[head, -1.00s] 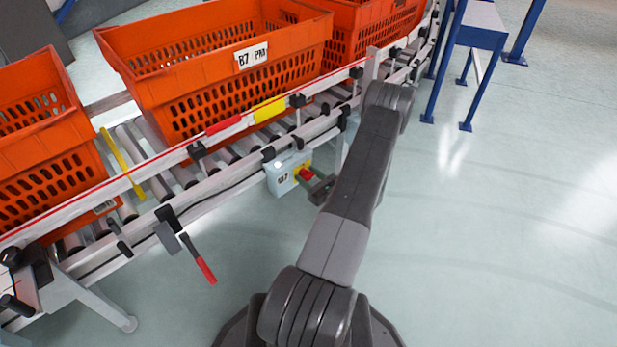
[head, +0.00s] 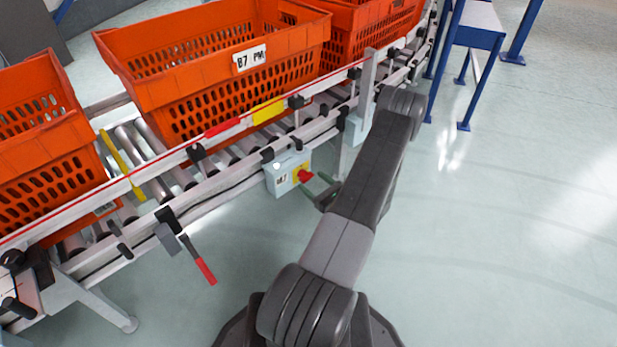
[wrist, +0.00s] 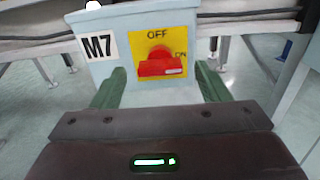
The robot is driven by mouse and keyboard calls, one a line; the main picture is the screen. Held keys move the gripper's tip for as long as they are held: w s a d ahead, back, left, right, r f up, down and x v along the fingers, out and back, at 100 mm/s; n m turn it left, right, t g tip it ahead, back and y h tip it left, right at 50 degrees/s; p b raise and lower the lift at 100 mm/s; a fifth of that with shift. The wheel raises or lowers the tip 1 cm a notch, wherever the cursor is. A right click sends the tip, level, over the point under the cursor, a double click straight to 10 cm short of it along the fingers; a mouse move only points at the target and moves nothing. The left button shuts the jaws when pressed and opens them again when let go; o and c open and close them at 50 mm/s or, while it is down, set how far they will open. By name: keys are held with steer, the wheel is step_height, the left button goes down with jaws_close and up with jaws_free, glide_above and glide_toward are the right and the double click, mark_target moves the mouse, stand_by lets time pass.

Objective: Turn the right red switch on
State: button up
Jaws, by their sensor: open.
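The red switch (wrist: 158,63) sits on a yellow plate on a pale blue box (wrist: 128,30) marked M7. OFF is printed above the switch and ON at its right. Its red bar lies roughly level, with a white mark at the right end, on the ON side. In the head view the switch (head: 305,176) faces right, on the box below the conveyor rail. My gripper (wrist: 160,76) is open, its green fingers at either side of the switch in the wrist view. In the head view my gripper (head: 322,187) is just right of the switch, apparently apart from it.
The roller conveyor (head: 225,180) carries orange totes (head: 215,80). A lever with a red grip (head: 205,270) hangs from the rail at lower left. A grey post (head: 368,80) stands behind my arm. The floor at right is clear; a blue frame (head: 480,40) stands farther back.

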mark_target(309, 179)
steer(key=p+v, duration=0.1)
steer(key=v, duration=0.9)
steer(key=shift+p, duration=0.4)
steer(key=b+x, duration=0.3)
steer(key=x, duration=1)
steer(key=shift+w+a, duration=0.25)
steer(key=shift+w, duration=0.05)
steer(key=shift+s+d, duration=0.1)
